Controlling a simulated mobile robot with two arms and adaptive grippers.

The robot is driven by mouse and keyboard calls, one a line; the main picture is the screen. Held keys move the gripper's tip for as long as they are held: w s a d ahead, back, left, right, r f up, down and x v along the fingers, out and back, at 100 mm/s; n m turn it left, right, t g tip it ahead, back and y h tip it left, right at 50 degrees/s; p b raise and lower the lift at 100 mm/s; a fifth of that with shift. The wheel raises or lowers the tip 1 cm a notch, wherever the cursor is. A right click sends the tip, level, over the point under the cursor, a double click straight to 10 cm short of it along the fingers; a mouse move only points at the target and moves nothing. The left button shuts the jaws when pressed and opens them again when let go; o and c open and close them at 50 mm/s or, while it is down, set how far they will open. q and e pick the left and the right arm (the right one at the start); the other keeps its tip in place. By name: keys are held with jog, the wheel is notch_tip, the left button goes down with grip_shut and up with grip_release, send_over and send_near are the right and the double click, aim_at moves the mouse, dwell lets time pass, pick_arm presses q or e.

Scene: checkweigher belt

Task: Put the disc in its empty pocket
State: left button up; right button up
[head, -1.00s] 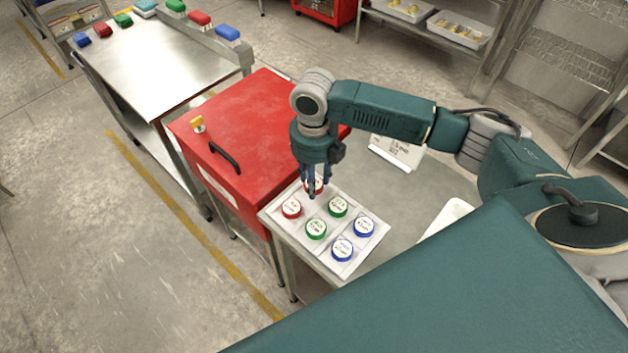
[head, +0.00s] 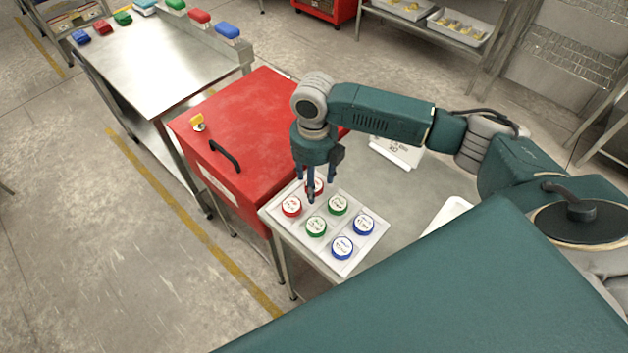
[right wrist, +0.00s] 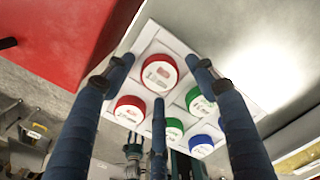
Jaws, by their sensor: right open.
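A pale tray (head: 290,233) on the grey table holds red, green and blue discs with white printed tops. The far red disc (head: 314,187) is partly hidden behind my right gripper's fingers in the head view. It shows in the right wrist view (right wrist: 160,73) lying at the tray's corner pocket, between the spread fingers. My right gripper (head: 316,188) is open over this disc. The other red disc (head: 291,206), the green discs (head: 337,205) and the blue discs (head: 342,248) lie in the tray beside it. No bare pocket shows.
A red cabinet (head: 255,120) with a black handle stands just left of the tray. A white sign (head: 397,150) stands behind the tray, and a white container (head: 447,214) lies to the right. A steel table (head: 150,75) with coloured blocks is at the upper left.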

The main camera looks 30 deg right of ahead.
notch_tip(320, 180, up, 12)
jog(key=b, duration=0.2)
jog(key=shift+f, duration=0.15)
